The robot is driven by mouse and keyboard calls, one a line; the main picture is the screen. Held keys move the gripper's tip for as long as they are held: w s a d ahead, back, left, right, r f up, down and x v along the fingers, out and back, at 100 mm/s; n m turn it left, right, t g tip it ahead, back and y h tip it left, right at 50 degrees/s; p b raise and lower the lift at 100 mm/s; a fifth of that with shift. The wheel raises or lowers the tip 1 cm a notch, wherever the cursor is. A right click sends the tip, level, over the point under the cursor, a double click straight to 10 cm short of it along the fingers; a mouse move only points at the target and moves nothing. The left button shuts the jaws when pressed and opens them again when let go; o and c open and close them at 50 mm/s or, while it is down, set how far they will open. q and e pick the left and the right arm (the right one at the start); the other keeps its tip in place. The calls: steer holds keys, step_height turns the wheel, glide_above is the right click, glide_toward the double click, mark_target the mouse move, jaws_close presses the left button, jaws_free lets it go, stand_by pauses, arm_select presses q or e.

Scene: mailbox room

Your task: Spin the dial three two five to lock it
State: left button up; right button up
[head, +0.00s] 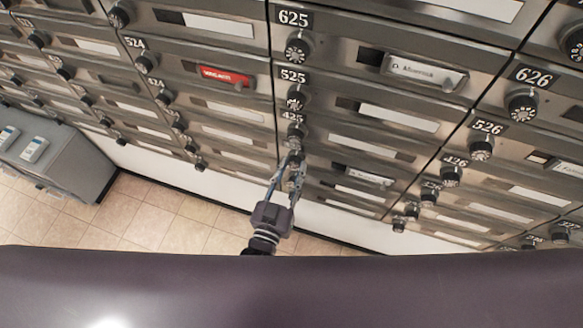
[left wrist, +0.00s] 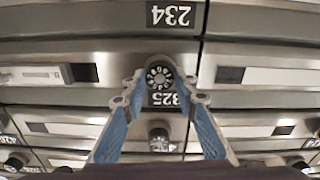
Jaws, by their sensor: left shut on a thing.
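The black dial (left wrist: 160,76) with white numbers sits on a steel mailbox door, beside a black plate (left wrist: 163,99) that appears to read 325, upside down in the left wrist view. My left gripper (left wrist: 160,80) is shut on this dial, with one blue-lined finger on each side of it. In the head view my left gripper (head: 293,163) reaches up to the mailbox wall below the 425 dial (head: 297,133). The gripped dial is mostly hidden there by the fingers. My right gripper is in neither view.
Rows of steel mailboxes surround the gripper, with other dials close by, such as the 525 dial (head: 296,98) and the 426 dial (head: 451,177). A grey cabinet (head: 60,150) stands at the left. Tiled floor (head: 150,215) is clear below the boxes.

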arm_select(q)
steer(key=shift+r, duration=0.1)
steer(key=o, duration=1.1)
steer(key=shift+w, duration=0.1)
steer(key=shift+o, duration=0.2)
steer(key=v, duration=1.2)
steer(key=s+a+f+g+y, duration=0.1)
steer(key=s+a+f+g, duration=0.15)
steer(key=f, duration=0.65)
steer(key=s+a+f+g, duration=0.2)
steer(key=s+f+g, duration=0.1)
steer(key=f, duration=0.6)
steer(key=s+a+f+g+y, duration=0.1)
steer(key=s+a+f+g, duration=0.15)
steer(key=f, duration=0.55)
steer(key=s+a+f+g+y, duration=0.1)
steer(key=s+a+f+g, duration=0.3)
steer(key=s, duration=0.5)
steer(key=s+a+f+g+y, duration=0.2)
steer(key=s+a+f+g, duration=0.2)
steer(key=s+a+f, duration=0.4)
step_height(320, 180, down, 3)
steer(key=shift+s+a+r+y, duration=0.1)
steer(key=shift+s+a+y, duration=0.25)
steer(key=shift+s, duration=0.65)
